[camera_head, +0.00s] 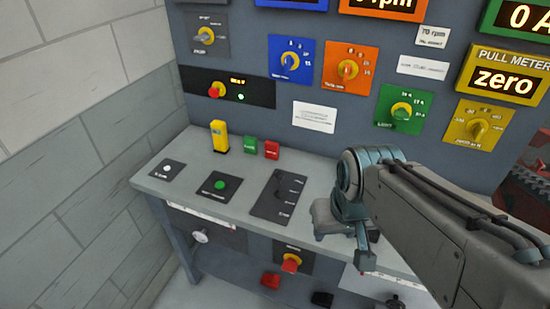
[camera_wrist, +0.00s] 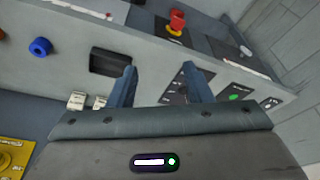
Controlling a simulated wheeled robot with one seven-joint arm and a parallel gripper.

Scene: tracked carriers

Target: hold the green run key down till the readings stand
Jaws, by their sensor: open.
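The green run key (camera_head: 220,185) is a round green button on a dark plate on the grey bench top, left of my gripper. It also shows in the wrist view (camera_wrist: 236,97), to the right of my fingers. My gripper (camera_wrist: 161,86) is open with nothing between its fingers. It is over the bench, apart from the key. In the head view my arm hides part of the bench. A yellow pull meter display (camera_head: 503,80) reads "zero". A green-framed display (camera_head: 523,17) reads "0 A", and an orange one (camera_head: 385,6) ends in "rpm", partly cut off.
A white button (camera_head: 167,169) sits left of the key and a dark slotted plate (camera_head: 278,195) right of it. Yellow (camera_head: 219,136), green (camera_head: 250,145) and red (camera_head: 272,149) blocks stand behind. A red-and-yellow knob (camera_head: 291,262) is on the bench front. A block wall closes the left.

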